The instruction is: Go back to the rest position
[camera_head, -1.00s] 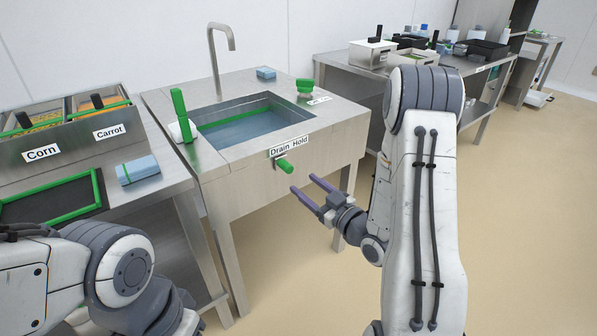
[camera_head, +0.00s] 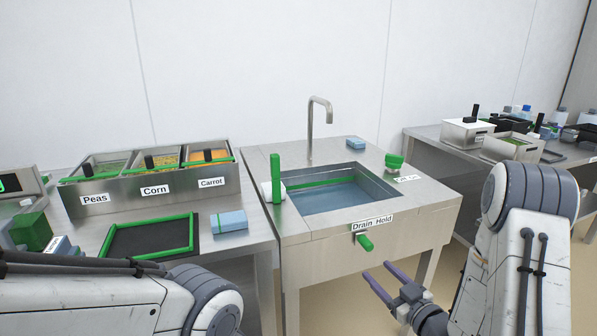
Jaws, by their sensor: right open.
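My right gripper (camera_head: 382,284) is open and empty. Its two purple fingers point up and left, just below and apart from the green drain handle (camera_head: 364,241) on the sink front. The handle sits under the "Drain Hold" label (camera_head: 372,220). My right arm comes in from the right edge. My left arm crosses the lower left of the view; its gripper is out of the picture. The sink (camera_head: 290,226) holds bluish water and stands in the middle, with a tall faucet (camera_head: 319,112) behind it.
Left of the sink, a counter holds Peas, Corn and Carrot bins (camera_head: 140,193), a green-edged black mat (camera_head: 150,250) and a blue block (camera_head: 228,222). A green upright handle (camera_head: 276,180) stands at the sink's left. A second table (camera_head: 430,132) with containers is at right.

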